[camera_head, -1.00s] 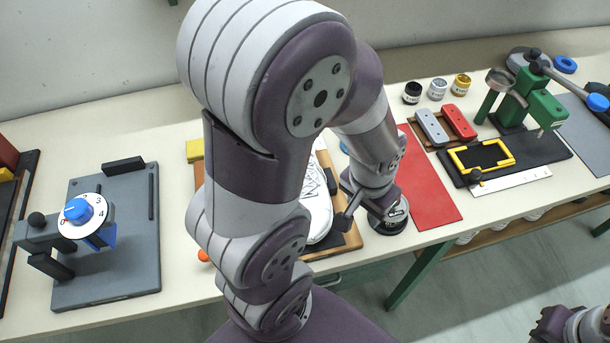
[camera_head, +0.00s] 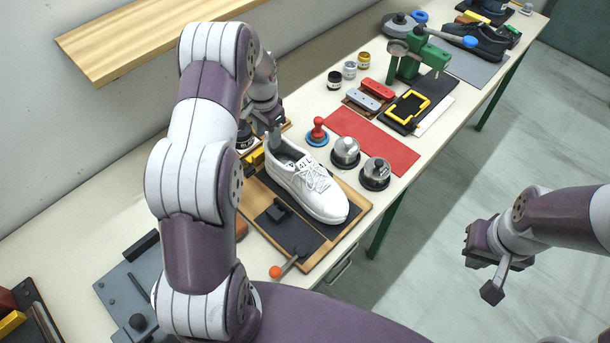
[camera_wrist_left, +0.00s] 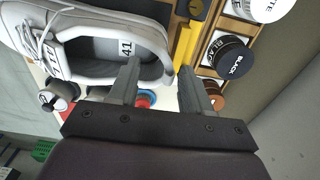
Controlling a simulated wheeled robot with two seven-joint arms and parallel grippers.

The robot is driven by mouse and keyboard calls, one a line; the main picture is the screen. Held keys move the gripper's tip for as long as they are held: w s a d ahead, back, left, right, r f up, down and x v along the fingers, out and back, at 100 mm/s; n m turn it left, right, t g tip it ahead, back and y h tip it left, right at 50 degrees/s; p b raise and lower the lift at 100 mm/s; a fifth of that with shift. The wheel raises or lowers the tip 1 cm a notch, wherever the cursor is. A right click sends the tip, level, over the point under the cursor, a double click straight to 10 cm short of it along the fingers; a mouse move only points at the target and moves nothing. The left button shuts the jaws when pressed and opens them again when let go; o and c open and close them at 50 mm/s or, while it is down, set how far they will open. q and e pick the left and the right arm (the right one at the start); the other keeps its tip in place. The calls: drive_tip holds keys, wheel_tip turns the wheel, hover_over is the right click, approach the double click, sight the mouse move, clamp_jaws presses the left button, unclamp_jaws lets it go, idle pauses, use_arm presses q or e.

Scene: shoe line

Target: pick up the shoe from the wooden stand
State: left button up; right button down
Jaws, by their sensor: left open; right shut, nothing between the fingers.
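The white lace-up shoe (camera_head: 312,186) sits on the wooden stand (camera_head: 345,232), toe pointing to the lower right in the head view. My left gripper (camera_head: 273,135) is at its heel end, open. In the left wrist view, the open left fingers (camera_wrist_left: 160,82) are by the collar of the shoe (camera_wrist_left: 95,45). One finger overlaps the shoe opening, beside the "41" label, and the other is outside the heel. Whether either touches is unclear. My right gripper (camera_head: 478,246) is shut and empty, off the table over the floor at the right.
Ink jars (camera_wrist_left: 231,60) and a yellow block (camera_wrist_left: 187,38) lie close to the outer left finger. A red-knobbed tool (camera_head: 318,133) and metal pots (camera_head: 345,152) stand beyond the shoe. An orange-knobbed lever (camera_head: 276,271) is at the stand's near end.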

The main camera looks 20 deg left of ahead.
sight(268, 146)
use_arm(q)
drive_tip(key=f, duration=0.2)
drive_tip(key=w+f+p, duration=0.1)
drive_tip(key=f, duration=0.1)
drive_tip(key=w+f+p, duration=0.1)
drive_tip(key=f, duration=0.1)
drive_tip(key=shift+a+f, duration=0.15)
drive_tip(key=shift+a, duration=0.1)
drive_tip(key=shift+f, duration=0.3)
drive_tip(key=shift+s+a+r, duration=0.1)
drive_tip(key=shift+s+r, duration=0.05)
drive_tip(key=shift+s, duration=0.25)
drive_tip(key=c, duration=0.4)
clamp_jaws()
drive_tip(key=shift+w, duration=0.2)
use_arm(e)
drive_tip(key=shift+w+a+r, duration=0.1)
drive_tip(key=shift+w+r, duration=0.7)
drive_tip(key=shift+r, duration=0.15)
